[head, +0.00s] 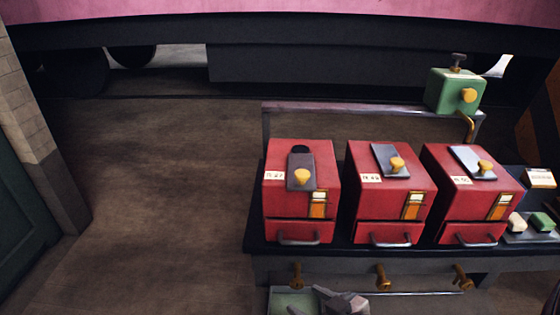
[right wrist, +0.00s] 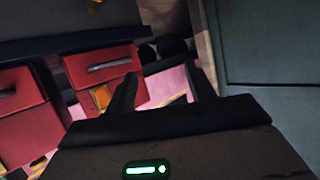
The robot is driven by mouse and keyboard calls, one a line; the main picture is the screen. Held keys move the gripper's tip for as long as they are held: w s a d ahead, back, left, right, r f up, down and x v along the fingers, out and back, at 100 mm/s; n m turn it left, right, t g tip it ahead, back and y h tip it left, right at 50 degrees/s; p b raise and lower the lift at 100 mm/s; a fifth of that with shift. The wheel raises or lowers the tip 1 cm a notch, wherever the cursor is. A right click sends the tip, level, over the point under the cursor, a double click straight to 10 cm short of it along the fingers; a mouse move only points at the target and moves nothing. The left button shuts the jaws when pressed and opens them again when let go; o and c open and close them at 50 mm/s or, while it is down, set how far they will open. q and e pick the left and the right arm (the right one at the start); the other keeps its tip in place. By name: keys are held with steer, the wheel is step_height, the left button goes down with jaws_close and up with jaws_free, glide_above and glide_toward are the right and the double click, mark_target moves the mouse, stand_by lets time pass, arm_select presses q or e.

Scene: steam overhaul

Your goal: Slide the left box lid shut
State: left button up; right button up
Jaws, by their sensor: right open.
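The left red box (head: 275,205) stands on the dark bench at the left end of a row of three. Its grey sliding lid (head: 298,182) has a yellow knob (head: 303,177). A dark round-ended opening (head: 299,150) shows uncovered behind the lid. My right gripper (head: 322,301) is low at the bottom edge of the head view, in front of and below the left box, apart from it. In the right wrist view its two fingers (right wrist: 163,88) are spread with nothing between them. My left gripper is not in view.
The middle (head: 372,210) and right (head: 462,208) red boxes have similar knobbed lids. Bar handles and yellow taps (head: 297,275) project at the bench front. A green box (head: 450,92) stands behind. A teal door (right wrist: 265,45) is right in the wrist view. Floor left of the bench is clear.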

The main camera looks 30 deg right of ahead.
steer(key=w+d+r+t+p, duration=0.2)
steer(key=w+d+r+t, duration=0.15)
steer(key=d+r, duration=0.65)
steer(key=t+y, duration=0.1)
glide_toward(306, 175)
steer(key=shift+n, duration=0.3)
steer(key=x, duration=0.9)
steer(key=shift+w+a, duration=0.1)
steer(key=shift+w, duration=0.3)
steer(key=shift+w+a, duration=0.15)
steer(key=shift+w, duration=0.55)
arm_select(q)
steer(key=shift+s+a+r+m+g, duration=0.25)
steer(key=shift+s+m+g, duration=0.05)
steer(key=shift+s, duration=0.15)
